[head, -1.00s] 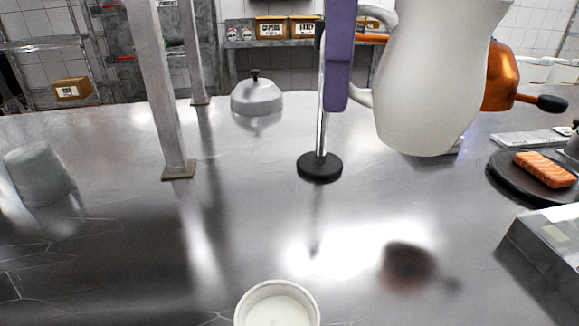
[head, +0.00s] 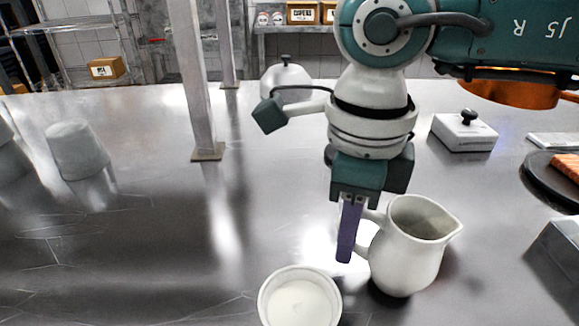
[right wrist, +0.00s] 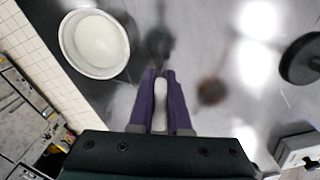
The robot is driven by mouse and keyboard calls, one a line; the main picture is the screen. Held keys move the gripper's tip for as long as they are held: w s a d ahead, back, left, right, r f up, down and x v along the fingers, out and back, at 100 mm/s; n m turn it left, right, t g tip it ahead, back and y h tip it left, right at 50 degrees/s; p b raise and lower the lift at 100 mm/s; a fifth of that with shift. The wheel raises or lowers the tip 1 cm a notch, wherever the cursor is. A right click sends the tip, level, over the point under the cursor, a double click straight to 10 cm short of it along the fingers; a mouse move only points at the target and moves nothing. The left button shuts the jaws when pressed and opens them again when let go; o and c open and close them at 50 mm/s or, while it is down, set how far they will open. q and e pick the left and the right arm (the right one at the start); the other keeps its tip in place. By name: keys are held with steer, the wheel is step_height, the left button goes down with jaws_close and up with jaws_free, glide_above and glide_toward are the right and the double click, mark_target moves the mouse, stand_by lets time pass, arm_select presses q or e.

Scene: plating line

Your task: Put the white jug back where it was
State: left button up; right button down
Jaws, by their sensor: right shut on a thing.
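The white jug (head: 405,250) is upright in the head view, just right of the bowl. Its handle is on the left and its spout points right. My right gripper (head: 350,232) comes down from above with purple fingers and is shut on the jug's handle. In the right wrist view my right gripper (right wrist: 160,88) has the pale handle (right wrist: 160,105) between its fingers; the jug's body does not show clearly there. A dark shadow lies under the jug; I cannot tell whether its base touches the counter. My left gripper is not in view.
A white bowl (head: 300,298) stands close to the jug; it also shows in the right wrist view (right wrist: 95,43). A metal post (head: 190,80), grey cups (head: 75,150), a lidded white box (head: 465,132) and a dark plate (head: 540,180) stand around. The left-middle counter is clear.

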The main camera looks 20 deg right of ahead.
steer(key=shift+f, duration=0.5)
steer(key=shift+f, duration=0.1)
steer(key=c, duration=1.3)
jaws_free()
steer(key=shift+f, duration=0.15)
steer(key=o, duration=0.4)
steer(key=shift+o, duration=0.2)
step_height(320, 180, up, 13)
steer(key=shift+f+b, duration=0.2)
steer(key=shift+b, duration=0.1)
